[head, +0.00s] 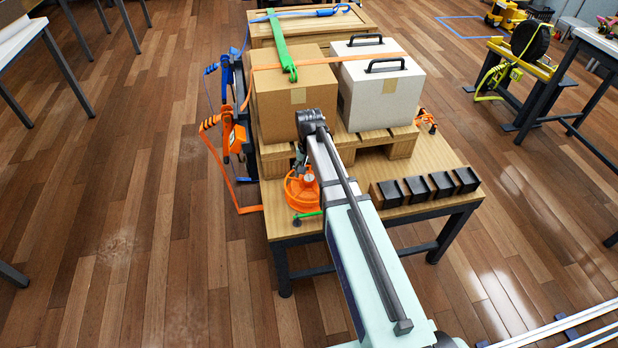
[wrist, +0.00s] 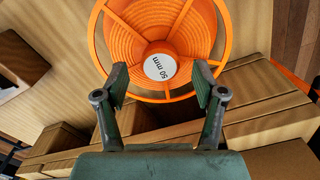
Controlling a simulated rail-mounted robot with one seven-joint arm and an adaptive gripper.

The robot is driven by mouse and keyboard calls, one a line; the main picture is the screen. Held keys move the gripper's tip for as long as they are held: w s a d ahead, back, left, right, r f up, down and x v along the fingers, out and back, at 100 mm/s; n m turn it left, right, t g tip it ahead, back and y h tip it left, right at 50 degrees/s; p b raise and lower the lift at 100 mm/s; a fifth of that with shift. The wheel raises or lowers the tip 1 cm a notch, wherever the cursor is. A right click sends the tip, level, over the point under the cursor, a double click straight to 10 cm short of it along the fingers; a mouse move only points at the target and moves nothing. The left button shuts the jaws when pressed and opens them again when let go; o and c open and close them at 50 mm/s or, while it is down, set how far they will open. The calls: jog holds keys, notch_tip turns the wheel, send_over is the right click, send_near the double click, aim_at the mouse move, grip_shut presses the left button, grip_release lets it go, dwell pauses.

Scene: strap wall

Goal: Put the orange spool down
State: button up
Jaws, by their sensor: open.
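The orange spool (head: 302,190) rests on the wooden table top (head: 440,160), near its front left corner. In the wrist view the spool (wrist: 204,45) shows its spoked rim and a white hub label reading "50 mm". My gripper (wrist: 160,85) is open, with one finger on either side of the spool's lower edge in that view. I cannot tell whether the fingers touch the rim. In the head view my arm partly covers the spool, and the fingers are hard to make out.
A brown carton (head: 290,100) and a white case (head: 382,85) stand on a pallet (head: 400,145) behind the spool. Several dark blocks (head: 425,186) line the table's right front. Orange and blue straps (head: 228,130) hang at the left edge. A green strap crosses the carton.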

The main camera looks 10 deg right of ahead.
jog(key=shift+o, duration=0.4)
notch_tip(320, 180, up, 10)
jog(key=shift+f, duration=0.25)
jog(key=shift+r, duration=0.1)
